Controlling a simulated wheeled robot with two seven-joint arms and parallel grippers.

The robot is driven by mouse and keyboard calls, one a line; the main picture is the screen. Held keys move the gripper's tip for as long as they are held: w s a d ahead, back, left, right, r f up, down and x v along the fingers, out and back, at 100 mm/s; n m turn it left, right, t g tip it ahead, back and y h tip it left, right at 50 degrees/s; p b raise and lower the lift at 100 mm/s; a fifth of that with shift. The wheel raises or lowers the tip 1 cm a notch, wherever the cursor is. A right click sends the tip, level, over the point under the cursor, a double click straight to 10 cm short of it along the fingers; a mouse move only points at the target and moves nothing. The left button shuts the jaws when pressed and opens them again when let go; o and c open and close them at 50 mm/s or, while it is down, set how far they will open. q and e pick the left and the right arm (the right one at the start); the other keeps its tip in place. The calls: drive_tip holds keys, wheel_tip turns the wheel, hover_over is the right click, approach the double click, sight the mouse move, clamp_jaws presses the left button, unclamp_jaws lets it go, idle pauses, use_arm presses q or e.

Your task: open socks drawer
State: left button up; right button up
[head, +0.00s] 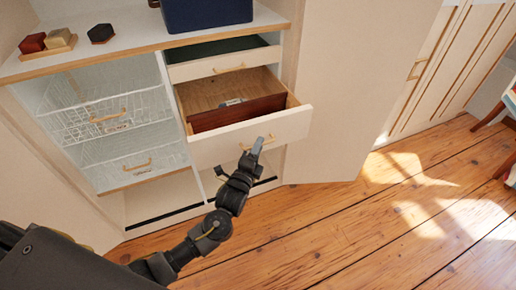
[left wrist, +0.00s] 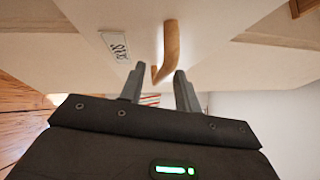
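A drawer (head: 235,139) in the cabinet's right column stands pulled out, with a dark red-brown divider (head: 236,114) and a small grey item (head: 233,103) inside. Its wooden handle (head: 245,146) is partly hidden behind my left gripper (head: 257,146), which is at the drawer front. In the left wrist view, the wooden handle (left wrist: 170,45) projects toward my left gripper (left wrist: 157,75). The fingers are apart, and the handle's lower end shows around the gap between their tips; I cannot tell whether they touch. A small label (left wrist: 116,46) beside the handle is not clearly legible.
A shallower drawer (head: 224,66) above is slightly open. Wire baskets (head: 105,117) fill the left column. A dark blue box (head: 206,14) and small blocks (head: 46,40) stand on the cabinet top. An open door panel (head: 340,90) is at right. The wooden floor (head: 330,235) in front is clear.

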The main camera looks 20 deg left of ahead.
use_arm(q)
drive_tip(key=s+f, duration=0.1)
drive_tip(key=s, duration=0.9)
drive_tip(key=shift+s+a+f, duration=0.25)
drive_tip(key=shift+s+a, duration=0.05)
drive_tip(key=shift+a, duration=0.1)
use_arm(e)
drive_tip(key=shift+w+d+f, duration=0.1)
drive_tip(key=shift+d+f, duration=0.05)
drive_tip(key=shift+f, duration=0.3)
